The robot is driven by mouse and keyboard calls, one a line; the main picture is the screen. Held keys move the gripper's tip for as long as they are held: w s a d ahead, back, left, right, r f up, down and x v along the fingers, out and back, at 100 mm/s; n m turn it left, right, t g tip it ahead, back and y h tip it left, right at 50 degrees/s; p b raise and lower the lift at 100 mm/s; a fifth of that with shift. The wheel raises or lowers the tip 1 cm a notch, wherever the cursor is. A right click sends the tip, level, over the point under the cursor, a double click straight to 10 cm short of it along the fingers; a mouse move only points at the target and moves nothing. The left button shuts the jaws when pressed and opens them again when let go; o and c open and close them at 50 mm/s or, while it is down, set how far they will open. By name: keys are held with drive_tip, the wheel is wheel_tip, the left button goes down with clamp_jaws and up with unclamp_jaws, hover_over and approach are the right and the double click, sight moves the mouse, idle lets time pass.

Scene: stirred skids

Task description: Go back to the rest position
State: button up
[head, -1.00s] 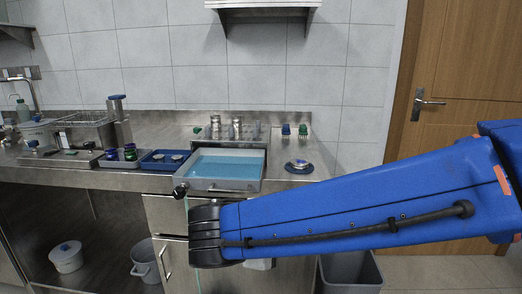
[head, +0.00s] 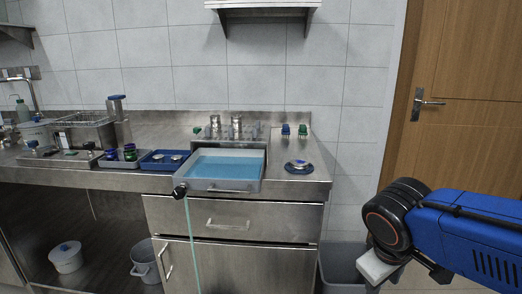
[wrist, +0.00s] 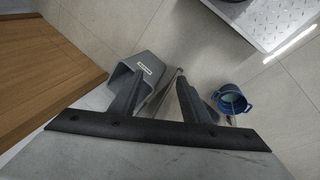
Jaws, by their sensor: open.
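My gripper (wrist: 158,88) shows in the wrist view as two dark fingers standing apart, with nothing seen between them. It points down over the tiled floor. A grey bin (wrist: 147,62) with a white label lies beyond the left finger, and a blue bucket (wrist: 231,101) is to the right of the right finger. In the head view my blue arm is at the lower right, in front of the door side. The fingers cannot be made out there.
The steel counter (head: 318,186) holds a tray of blue liquid (head: 225,166), a small blue tray (head: 166,160) and a dark blue dish (head: 299,167). A grey bin (head: 343,262) stands beside the cabinet. A wooden door (head: 462,110) is at the right.

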drive_tip(key=shift+s+d+f+m+t+y, duration=0.2)
drive_tip(key=shift+s+d+m+t+y, duration=0.2)
drive_tip(key=shift+s+m, duration=0.4)
drive_tip(key=shift+s+d+f+m+t+y, duration=0.25)
drive_tip(key=shift+s+m+y, duration=0.2)
drive_tip(key=shift+s+m, duration=0.3)
drive_tip(key=shift+s+d+f+m+t+y, duration=0.1)
drive_tip(key=shift+s+d+m+t+y, duration=0.15)
drive_tip(key=shift+s+d+m+y, duration=0.5)
